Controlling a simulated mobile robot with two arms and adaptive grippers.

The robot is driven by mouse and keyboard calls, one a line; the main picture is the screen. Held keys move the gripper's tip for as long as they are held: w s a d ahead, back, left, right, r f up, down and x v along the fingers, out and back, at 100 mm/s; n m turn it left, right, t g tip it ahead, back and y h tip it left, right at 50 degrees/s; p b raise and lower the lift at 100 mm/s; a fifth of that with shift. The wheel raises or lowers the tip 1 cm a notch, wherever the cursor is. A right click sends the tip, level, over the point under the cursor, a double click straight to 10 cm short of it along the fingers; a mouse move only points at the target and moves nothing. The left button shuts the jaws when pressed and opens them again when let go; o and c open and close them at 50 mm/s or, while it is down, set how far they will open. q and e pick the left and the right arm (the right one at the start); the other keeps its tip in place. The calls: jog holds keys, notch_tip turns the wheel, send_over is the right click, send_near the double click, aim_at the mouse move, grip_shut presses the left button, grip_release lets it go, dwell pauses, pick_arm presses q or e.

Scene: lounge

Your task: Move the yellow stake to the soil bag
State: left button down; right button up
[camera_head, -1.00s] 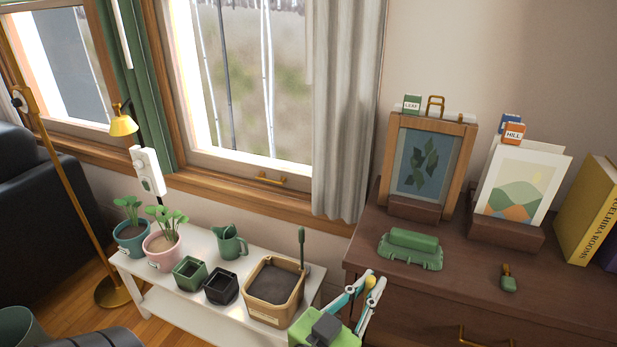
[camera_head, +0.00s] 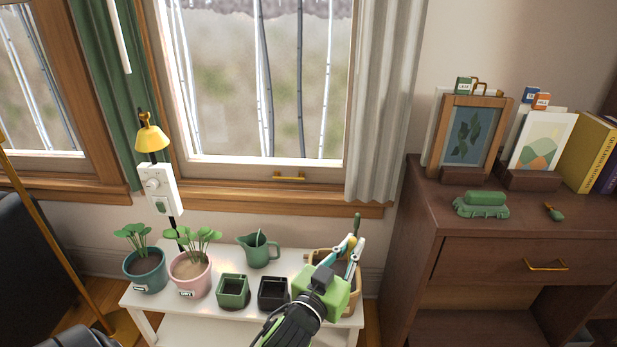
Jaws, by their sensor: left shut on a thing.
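My left gripper (camera_head: 349,257) has a green body and pale fingers with teal edges. It is shut on the yellow stake (camera_head: 352,242), of which only a small rounded yellow part shows between the fingertips. The soil bag (camera_head: 356,314) is tan, open-topped and filled with dark soil, with a green handle rising at its back. It stands at the right end of the white bench, largely hidden behind my gripper. The fingers overlap the bag's opening in the picture; I cannot tell whether the stake touches the soil. My right gripper is not in view.
On the white bench (camera_head: 175,327) stand a blue pot (camera_head: 147,275), a pink pot (camera_head: 190,280), a green square pot (camera_head: 233,291), a black square pot (camera_head: 273,292) and a green watering can (camera_head: 258,250). A brown dresser (camera_head: 480,222) is at the right.

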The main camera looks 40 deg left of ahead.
pick_arm(q)
jog(key=w+a+r+n+g+y, duration=0.1)
jog(key=w+a+r+n+y, duration=0.15)
jog(key=w+a, duration=0.55)
jog(key=w+a+r+n+y, duration=0.1)
jog(key=w+a+r+y, duration=0.3)
jog(key=a, duration=0.7)
notch_tip(320, 180, down, 8)
jog(key=w+h+b, duration=0.1)
jog(key=b, duration=0.5)
jog(key=shift+w+d, duration=0.15)
jog(key=shift+d, duration=0.15)
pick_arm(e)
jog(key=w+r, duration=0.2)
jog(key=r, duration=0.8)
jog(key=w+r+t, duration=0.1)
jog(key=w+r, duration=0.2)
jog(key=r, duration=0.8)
